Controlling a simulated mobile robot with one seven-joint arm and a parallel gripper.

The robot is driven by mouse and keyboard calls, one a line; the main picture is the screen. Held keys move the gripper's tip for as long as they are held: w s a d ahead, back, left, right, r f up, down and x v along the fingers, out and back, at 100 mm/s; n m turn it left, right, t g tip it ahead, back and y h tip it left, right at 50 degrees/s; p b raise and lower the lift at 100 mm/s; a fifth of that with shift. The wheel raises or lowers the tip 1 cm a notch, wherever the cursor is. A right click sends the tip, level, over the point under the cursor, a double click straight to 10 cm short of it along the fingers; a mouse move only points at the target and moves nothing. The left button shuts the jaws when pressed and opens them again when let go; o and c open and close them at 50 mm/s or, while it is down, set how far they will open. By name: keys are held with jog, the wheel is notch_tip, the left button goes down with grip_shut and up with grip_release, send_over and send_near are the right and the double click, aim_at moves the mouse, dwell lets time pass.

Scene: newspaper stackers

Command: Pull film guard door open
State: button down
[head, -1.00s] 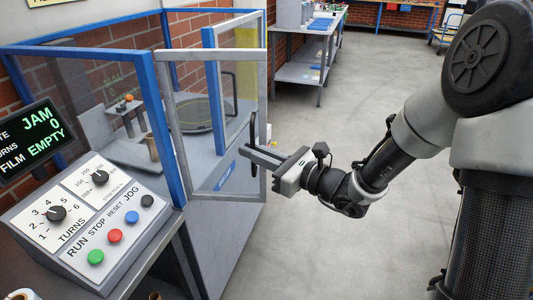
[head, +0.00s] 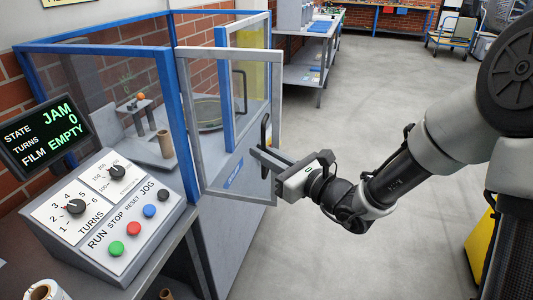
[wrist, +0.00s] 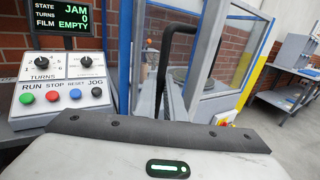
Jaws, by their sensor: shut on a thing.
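The film guard door (head: 228,195) is a clear panel in a grey frame. It stands ajar, angled out from the blue-framed guard (head: 182,120). Its black upright handle (head: 264,138) is on the door's right side; it also shows in the wrist view (wrist: 164,65). My gripper (head: 264,160) is shut on the handle's lower part, reaching in from the right.
A sloped control panel (head: 70,232) with knobs and colored buttons stands left of the door. Its screen (head: 42,135) reads JAM, 0, EMPTY. A roller and plates lie inside the guard. A grey workbench (head: 300,70) stands behind. The floor to the right (head: 370,110) is open.

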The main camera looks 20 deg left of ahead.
jog(key=shift+a+r, duration=0.1)
jog(key=shift+a, duration=0.05)
jog(key=c, duration=1.8)
grip_release()
jog(key=shift+c, duration=0.2)
jog(key=p+v, duration=1)
jog(key=v, duration=0.7)
jog(key=shift+d, duration=0.25)
jog(key=shift+s, duration=0.1)
